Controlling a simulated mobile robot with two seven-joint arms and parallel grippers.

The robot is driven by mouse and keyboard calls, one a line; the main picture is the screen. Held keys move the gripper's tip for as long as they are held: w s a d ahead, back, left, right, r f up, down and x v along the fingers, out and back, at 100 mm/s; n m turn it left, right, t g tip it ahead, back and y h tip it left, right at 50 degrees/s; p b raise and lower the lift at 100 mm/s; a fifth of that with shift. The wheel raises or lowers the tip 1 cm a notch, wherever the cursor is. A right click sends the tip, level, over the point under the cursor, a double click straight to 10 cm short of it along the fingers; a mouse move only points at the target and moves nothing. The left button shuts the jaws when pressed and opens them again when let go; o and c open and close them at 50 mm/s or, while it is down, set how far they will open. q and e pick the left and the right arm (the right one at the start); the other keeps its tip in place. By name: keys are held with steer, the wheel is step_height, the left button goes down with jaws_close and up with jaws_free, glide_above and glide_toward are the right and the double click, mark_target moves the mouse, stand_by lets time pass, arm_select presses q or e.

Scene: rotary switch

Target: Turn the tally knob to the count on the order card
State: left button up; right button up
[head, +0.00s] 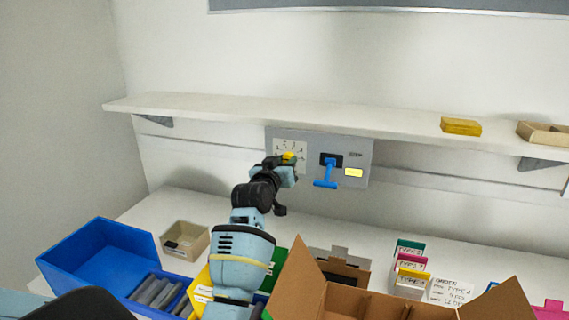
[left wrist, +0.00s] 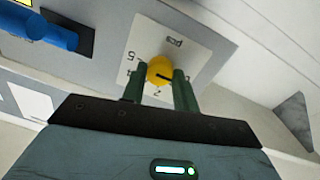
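The tally knob is a small yellow knob (head: 288,156) on a white numbered dial at the left of a grey wall panel (head: 364,140). In the left wrist view the knob (left wrist: 160,69) shows a dark pointer line, with dial marks around it, partly hidden. My left gripper (head: 287,165) is at the knob; its two green fingers (left wrist: 158,82) stand on either side and the knob fills the gap between them. A white order card (head: 450,291) stands at lower right; its print is too small to read surely. My right gripper is not in view.
A blue lever (head: 326,178) and yellow label (head: 354,172) are on the panel right of the knob. A shelf (head: 300,117) runs above. Below are a blue bin (head: 85,255), a beige tray (head: 197,228), and an open cardboard box (head: 300,275).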

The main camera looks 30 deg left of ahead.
arm_select(q)
steer(key=shift+c, duration=1.3)
